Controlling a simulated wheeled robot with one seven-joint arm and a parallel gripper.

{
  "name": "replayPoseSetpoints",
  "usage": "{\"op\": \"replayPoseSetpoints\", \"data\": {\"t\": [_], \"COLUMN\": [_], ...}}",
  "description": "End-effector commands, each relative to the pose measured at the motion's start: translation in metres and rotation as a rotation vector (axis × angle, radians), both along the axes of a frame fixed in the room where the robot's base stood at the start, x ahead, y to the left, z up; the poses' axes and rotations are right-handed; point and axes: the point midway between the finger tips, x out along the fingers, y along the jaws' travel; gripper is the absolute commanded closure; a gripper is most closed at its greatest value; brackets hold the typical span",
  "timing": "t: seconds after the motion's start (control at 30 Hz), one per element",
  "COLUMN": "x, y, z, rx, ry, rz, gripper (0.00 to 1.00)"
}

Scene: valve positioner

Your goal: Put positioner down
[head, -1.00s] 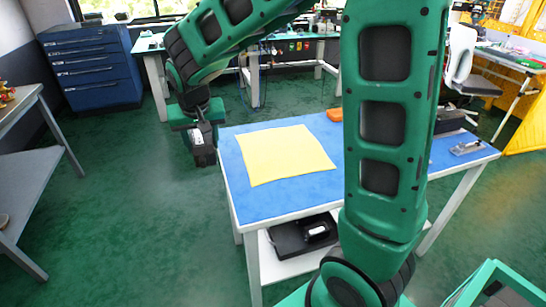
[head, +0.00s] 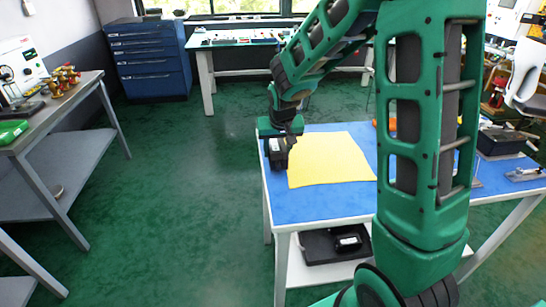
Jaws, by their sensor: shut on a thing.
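My gripper (head: 279,138) hangs at the left edge of the blue-topped table (head: 310,206), beside the yellow cloth (head: 325,160). It is shut on a small dark box, which I take to be the positioner (head: 279,156). The box appears just over the table's left edge, close to the cloth's left side. I cannot tell whether it touches the table top. The fingertips are too small and dark to make out.
A black tray (head: 322,248) with a small device lies on the table's lower shelf. My arm hides part of the table's right side. A grey bench (head: 50,120) with brass fittings stands at left, and a blue drawer cabinet (head: 148,60) at the back. Open green floor lies between.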

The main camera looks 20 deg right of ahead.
Motion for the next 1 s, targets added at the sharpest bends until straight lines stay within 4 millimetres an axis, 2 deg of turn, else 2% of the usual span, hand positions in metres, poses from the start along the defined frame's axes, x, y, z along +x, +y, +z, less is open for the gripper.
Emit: {"op": "replayPoseSetpoints", "data": {"t": [0.1,0.2,0.7,0.73,0.8,1.0], "x": [0.0,0.0,0.0,0.0,-0.001,0.0], "y": [0.0,0.0,0.0,0.0,0.0,0.0], "z": [-0.016,-0.023,-0.029,-0.03,-0.03,-0.029], "rx": [0.0,0.0,0.0,0.0,0.001,0.0], "ry": [0.001,-0.001,-0.001,0.001,0.002,0.001], "rz": [0.0,0.0,0.0,0.0,0.0,0.0], "gripper": [0.99,0.99,0.99,0.48,0.35,0.35]}}
